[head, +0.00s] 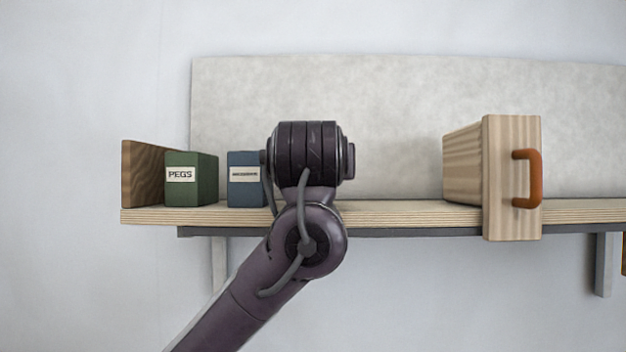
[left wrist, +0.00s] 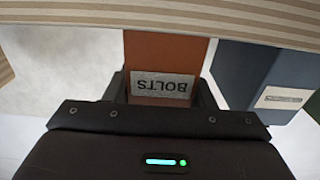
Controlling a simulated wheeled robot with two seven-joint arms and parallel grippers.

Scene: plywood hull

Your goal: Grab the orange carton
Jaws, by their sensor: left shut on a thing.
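The orange carton (left wrist: 166,54) carries a pale label reading BOLTS, upside down in the left wrist view. My left gripper (left wrist: 164,92) has a dark finger on each side of it and is shut on it. The carton's far end meets the striped shelf edge in that view; I cannot tell whether it rests on the shelf or is held just clear. In the head view my left arm's wrist covers both the carton and the gripper fingers. My right gripper is in neither view.
On the plywood shelf (head: 390,213) stand a green PEGS carton (head: 205,180) and a blue carton (head: 246,166), close left of my wrist. A brown board (head: 142,174) closes the left end. A wooden box with an orange handle (head: 534,178) stands right; the shelf between is clear.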

